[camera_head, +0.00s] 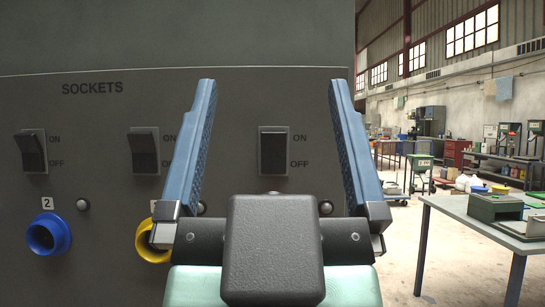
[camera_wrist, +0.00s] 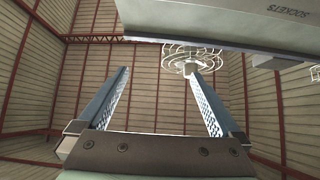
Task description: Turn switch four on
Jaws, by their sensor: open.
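A dark rocker switch (camera_head: 273,151) with ON above and OFF below shows between my fingers in the head view; its number label is hidden behind my gripper. I cannot tell surely which way its rocker is set. My gripper (camera_head: 272,86) is open and empty, its two blue fingers on either side of that switch in the picture. The gap between fingertips and panel is hard to judge. In the wrist view my gripper (camera_wrist: 158,71) is also open, with nothing between the fingers and no switch in sight.
The grey SOCKETS panel (camera_head: 100,120) also bears a switch (camera_head: 31,151) above a blue socket (camera_head: 48,234) marked 2, and a switch (camera_head: 145,151) above a yellow socket (camera_head: 152,243), partly covered. A workbench (camera_head: 465,212) stands at right beyond open floor.

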